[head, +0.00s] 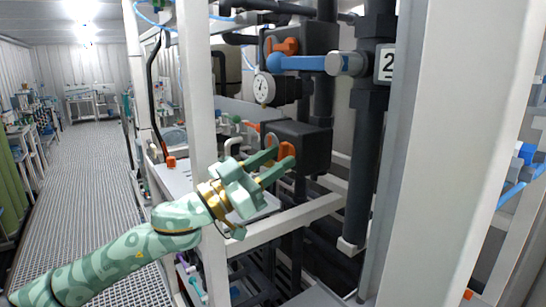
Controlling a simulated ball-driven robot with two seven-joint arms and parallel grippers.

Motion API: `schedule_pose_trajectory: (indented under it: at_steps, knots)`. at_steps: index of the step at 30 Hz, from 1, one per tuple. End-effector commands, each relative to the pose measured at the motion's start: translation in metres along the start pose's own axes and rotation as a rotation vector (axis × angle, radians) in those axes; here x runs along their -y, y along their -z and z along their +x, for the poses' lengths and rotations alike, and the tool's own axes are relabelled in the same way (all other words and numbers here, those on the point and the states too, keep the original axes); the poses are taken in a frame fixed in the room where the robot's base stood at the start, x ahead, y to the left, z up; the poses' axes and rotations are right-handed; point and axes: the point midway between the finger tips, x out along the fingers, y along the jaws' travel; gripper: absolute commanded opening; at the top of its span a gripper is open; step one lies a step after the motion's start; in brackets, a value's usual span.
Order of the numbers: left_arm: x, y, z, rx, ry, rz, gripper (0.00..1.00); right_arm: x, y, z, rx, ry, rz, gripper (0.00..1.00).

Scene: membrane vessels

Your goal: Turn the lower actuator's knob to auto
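The lower actuator (310,142) is a dark box on the pipework, with an orange knob (286,150) on its left-facing side. My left gripper (282,155) reaches up to it from the lower left. Its two green fingers are spread, with the orange knob showing between and just beyond the fingertips. I cannot tell whether either finger touches the knob. The fingers partly hide the knob, and its setting marks are not readable. The upper actuator (312,40) has a similar orange knob (288,46). My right gripper is not in view.
A pressure gauge (264,88) and a blue-handled valve (300,62) sit above the lower actuator. A white frame post (197,90) stands left of it, and a white rail (285,222) runs below. A wide pale post (450,150) stands right. The grated aisle (95,180) is clear.

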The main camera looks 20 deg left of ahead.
Motion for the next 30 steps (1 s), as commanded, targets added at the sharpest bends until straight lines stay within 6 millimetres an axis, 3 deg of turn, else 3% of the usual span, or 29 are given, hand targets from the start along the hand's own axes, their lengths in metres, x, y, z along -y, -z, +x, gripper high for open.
schedule_pose_trajectory:
  at_steps: [7,8,11,15,30]
  knots:
    - [0.0002,-0.0005,0.0013,0.001,0.001,0.000,0.33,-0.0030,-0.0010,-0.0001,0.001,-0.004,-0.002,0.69]
    - [0.0002,-0.0005,0.0012,0.000,0.001,0.000,0.30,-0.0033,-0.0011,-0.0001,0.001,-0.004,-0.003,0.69]
    - [0.0002,-0.0004,0.0011,0.000,0.001,0.000,0.04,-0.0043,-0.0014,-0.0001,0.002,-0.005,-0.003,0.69]
    - [0.0004,0.0000,0.0012,0.000,0.001,0.000,0.00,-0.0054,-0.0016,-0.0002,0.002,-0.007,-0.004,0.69]
    - [0.0021,0.0032,0.0020,-0.003,-0.011,0.033,0.00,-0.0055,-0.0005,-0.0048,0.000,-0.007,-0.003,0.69]
